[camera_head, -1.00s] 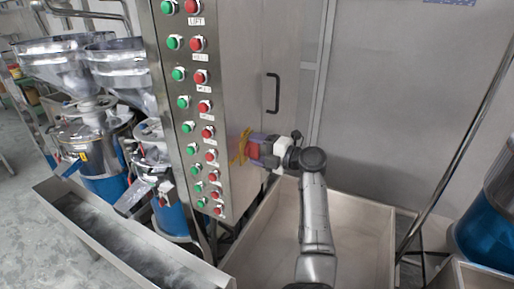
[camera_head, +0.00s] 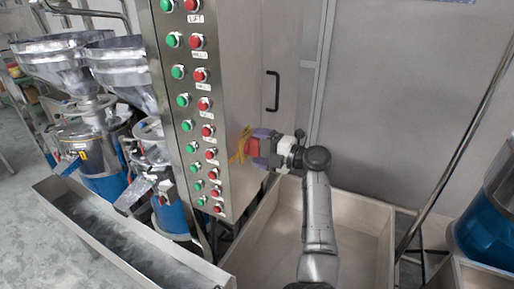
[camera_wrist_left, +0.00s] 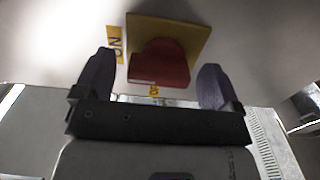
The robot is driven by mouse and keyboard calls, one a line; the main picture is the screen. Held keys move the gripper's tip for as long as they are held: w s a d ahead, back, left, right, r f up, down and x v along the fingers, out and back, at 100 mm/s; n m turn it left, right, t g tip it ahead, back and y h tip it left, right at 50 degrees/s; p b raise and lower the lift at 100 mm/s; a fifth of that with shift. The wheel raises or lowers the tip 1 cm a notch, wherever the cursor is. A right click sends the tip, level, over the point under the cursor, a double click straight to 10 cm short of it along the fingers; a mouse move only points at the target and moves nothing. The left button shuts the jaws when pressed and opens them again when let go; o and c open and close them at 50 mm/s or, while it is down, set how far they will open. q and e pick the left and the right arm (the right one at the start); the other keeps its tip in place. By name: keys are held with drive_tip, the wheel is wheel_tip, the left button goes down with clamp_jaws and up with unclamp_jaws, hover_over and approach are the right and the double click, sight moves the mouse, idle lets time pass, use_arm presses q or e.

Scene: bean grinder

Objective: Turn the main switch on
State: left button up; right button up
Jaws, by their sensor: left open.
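The main switch is a red knob (camera_wrist_left: 160,62) on a yellow square plate (camera_wrist_left: 196,38), fixed to the side face of the steel control cabinet (camera_head: 244,60). A yellow "ON" label (camera_wrist_left: 115,44) sits left of the plate in the wrist view, and another small yellow label (camera_wrist_left: 153,91) sits below the knob. In the head view the knob (camera_head: 253,147) is partly covered by my gripper. My left gripper (camera_wrist_left: 157,62) is open, with one purple finger on each side of the knob. Visible gaps separate the fingers from it in the wrist view. My right gripper is not in view.
Green and red buttons (camera_head: 200,75) line the cabinet's front face. A black door handle (camera_head: 273,91) is on the side face above the switch. A large open bin (camera_head: 345,205) lies below my arm. Grinders with steel hoppers (camera_head: 120,65) and a trough (camera_head: 130,243) stand at left.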

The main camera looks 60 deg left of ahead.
use_arm(q)
drive_tip(key=b+v, duration=0.1)
drive_tip(key=v, duration=1.1)
drive_tip(key=shift+w+d, duration=0.2)
drive_tip(key=shift+d, duration=0.15)
